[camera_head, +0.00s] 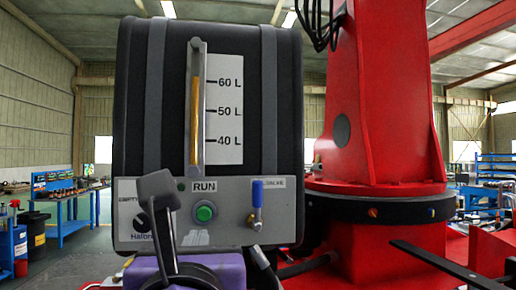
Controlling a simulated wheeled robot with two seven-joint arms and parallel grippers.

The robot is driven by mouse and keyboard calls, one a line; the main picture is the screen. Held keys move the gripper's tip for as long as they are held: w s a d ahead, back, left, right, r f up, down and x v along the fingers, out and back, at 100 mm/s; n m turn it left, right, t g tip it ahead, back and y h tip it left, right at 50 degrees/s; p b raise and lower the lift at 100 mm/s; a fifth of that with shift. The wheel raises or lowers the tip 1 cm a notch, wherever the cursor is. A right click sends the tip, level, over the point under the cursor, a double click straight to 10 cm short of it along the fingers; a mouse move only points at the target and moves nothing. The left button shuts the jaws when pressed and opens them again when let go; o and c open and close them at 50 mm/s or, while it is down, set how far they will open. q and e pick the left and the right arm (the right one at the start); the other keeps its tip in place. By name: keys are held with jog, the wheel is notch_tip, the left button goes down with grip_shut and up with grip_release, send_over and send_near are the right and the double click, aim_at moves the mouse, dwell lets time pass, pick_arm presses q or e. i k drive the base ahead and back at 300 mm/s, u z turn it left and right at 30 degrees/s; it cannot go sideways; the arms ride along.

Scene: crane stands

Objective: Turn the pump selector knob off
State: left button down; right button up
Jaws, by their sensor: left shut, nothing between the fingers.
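A grey control panel (232,222) is on the front of a black tank (225,45). A black knob (141,222), taken to be the pump selector, sits at the panel's left. My right gripper is out of view.
The panel also has a green button (204,212) under a RUN label and a blue-handled valve (257,203). A sight gauge (196,110) is above. A red crane column (380,100) stands at the right. A blue workbench (68,210) is far left.

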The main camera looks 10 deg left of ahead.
aim_at(141, 224)
jog(key=k, duration=1)
